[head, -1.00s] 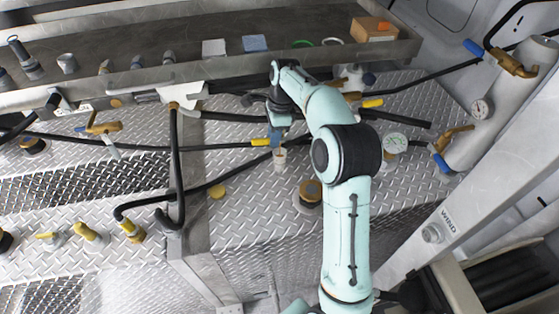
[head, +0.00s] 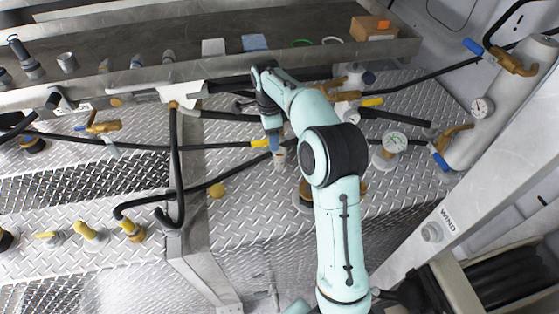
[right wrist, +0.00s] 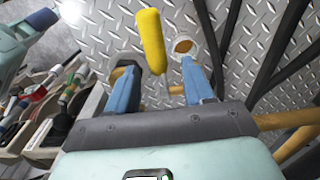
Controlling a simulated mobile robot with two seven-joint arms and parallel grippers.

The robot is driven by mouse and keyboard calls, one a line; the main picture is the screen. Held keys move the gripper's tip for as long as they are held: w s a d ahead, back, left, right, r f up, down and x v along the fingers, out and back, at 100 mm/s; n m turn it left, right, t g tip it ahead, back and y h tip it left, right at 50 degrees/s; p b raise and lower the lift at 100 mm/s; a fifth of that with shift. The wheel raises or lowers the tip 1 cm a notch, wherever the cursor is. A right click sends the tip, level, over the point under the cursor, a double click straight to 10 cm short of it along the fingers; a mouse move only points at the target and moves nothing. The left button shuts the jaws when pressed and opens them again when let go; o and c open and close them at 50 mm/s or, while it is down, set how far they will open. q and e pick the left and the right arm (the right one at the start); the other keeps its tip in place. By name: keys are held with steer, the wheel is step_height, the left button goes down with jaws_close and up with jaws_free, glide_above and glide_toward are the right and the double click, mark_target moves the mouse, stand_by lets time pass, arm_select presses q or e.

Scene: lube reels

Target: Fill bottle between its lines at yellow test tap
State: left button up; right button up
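The bottle's lines and level cannot be made out. My left gripper is not seen.
Black hoses cross the diamond-plate panel (head: 240,220) around the gripper. A gauge (head: 394,143) and brass valves stand to the right. A long metal tray (head: 150,85) runs along the back. A yellow cap (head: 217,190) sits left below the bottle.

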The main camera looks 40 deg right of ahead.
step_height(320, 180, up, 13)
steer(key=shift+a+r, duration=0.15)
stand_by(0.4)
steer(key=shift+w, duration=0.1)
